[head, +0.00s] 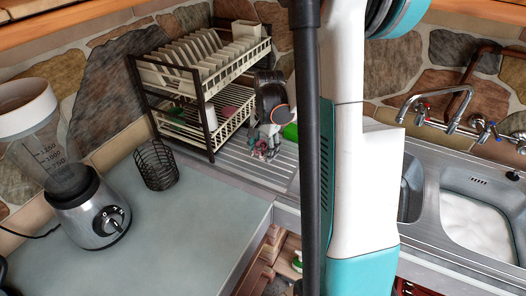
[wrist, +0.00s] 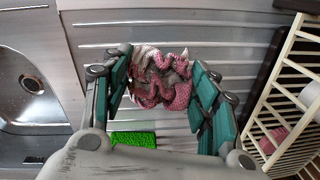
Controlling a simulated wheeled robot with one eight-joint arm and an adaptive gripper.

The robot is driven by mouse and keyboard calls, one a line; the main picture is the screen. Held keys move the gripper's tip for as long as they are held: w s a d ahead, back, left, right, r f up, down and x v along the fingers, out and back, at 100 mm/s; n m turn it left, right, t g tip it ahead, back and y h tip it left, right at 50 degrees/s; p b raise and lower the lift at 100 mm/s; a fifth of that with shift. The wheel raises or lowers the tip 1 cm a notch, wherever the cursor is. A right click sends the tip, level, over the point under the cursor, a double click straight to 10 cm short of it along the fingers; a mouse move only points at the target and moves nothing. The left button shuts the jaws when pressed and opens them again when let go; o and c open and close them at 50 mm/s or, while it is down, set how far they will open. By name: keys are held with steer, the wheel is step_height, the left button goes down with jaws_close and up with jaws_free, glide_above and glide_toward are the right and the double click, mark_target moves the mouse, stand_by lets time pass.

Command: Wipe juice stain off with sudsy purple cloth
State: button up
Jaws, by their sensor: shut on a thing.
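A crumpled pink-purple and whitish cloth (wrist: 172,92) with a spotted pattern is between the teal finger pads of my gripper (wrist: 162,84) in the wrist view. My gripper is shut on it. In the head view, my gripper (head: 268,128) points down over the ribbed steel drainboard (head: 234,158), beside the dish rack, with the cloth (head: 262,148) under its fingertips. The cloth is at or just above the drainboard; I cannot tell whether it touches. Suds on the cloth are not clear. I make out no juice stain; my arm and the cloth hide part of the steel.
A two-tier dish rack (head: 209,131) with plates stands close left of my gripper. A green sponge (wrist: 133,139) lies nearby. A foamy sink (head: 475,225) is at right, under taps. A blender (head: 88,208) and wire basket (head: 156,166) stand on the otherwise clear grey counter (head: 180,235).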

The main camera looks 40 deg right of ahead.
mark_target(262, 148)
steer(key=shift+r+p, duration=0.85)
steer(key=shift+r, duration=0.85)
